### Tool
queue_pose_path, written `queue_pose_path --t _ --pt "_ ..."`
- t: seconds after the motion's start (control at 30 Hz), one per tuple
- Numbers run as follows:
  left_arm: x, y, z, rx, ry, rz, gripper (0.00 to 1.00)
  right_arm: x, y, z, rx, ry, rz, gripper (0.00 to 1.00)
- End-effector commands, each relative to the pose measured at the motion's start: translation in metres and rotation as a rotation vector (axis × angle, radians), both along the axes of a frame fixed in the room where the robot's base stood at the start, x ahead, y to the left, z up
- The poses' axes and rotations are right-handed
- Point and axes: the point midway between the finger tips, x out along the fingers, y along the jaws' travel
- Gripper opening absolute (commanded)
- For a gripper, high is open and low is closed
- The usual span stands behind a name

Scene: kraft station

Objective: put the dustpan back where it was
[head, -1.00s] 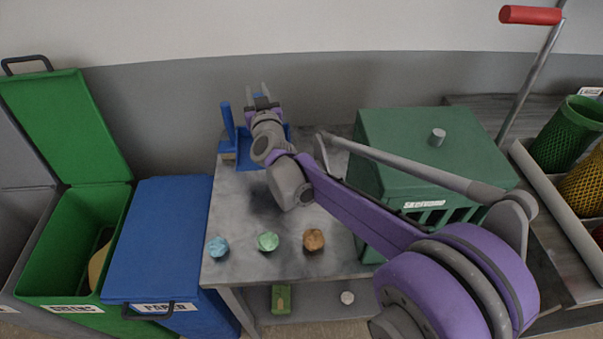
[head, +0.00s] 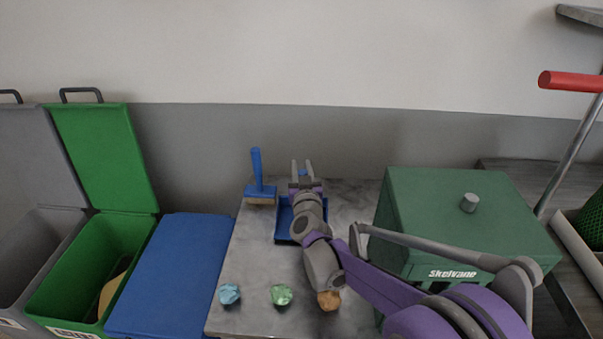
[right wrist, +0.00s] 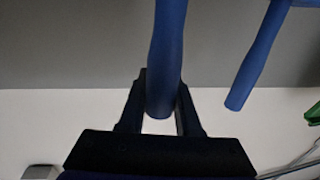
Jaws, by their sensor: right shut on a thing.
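The blue dustpan (head: 285,218) is at the back of the grey table, its pan partly hidden behind my right arm. My right gripper (head: 302,170) is shut on its handle. In the right wrist view the blue handle (right wrist: 168,50) stands between the two dark fingers (right wrist: 160,112). I cannot tell whether the pan touches the tabletop. A blue hand brush (head: 258,188) with an upright handle stands just left of the dustpan; its handle also shows in the right wrist view (right wrist: 258,55). My left gripper is not in view.
A green box (head: 470,225) labelled Skelvane stands on the right of the table. Blue (head: 229,294), green (head: 281,295) and orange (head: 329,300) lumps lie along the front. Bins (head: 175,270) stand left. A grey wall (head: 220,150) rises behind.

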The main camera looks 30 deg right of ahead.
Motion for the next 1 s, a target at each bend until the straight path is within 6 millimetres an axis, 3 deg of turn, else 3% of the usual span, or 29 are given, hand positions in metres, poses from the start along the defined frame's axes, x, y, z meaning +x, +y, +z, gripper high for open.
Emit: queue_pose_path --t 0.07,0.43,0.47,0.6,1.0 --pt "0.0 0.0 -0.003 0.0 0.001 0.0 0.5 0.0003 0.0001 -0.01 0.0 0.0 0.0 0.0" --pt "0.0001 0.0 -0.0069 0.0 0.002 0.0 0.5 0.0 0.0 -0.0145 0.0 0.0 0.0 0.0" --pt "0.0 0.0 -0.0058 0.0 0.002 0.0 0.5 0.0 0.0 -0.0135 0.0 0.0 0.0 0.38" --pt "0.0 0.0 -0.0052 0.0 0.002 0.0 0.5 -0.0001 0.0 -0.0128 0.0 0.0 0.0 0.62" --pt "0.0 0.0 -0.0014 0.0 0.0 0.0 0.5 -0.0036 0.0016 -0.0085 0.001 0.0 0.001 0.62"
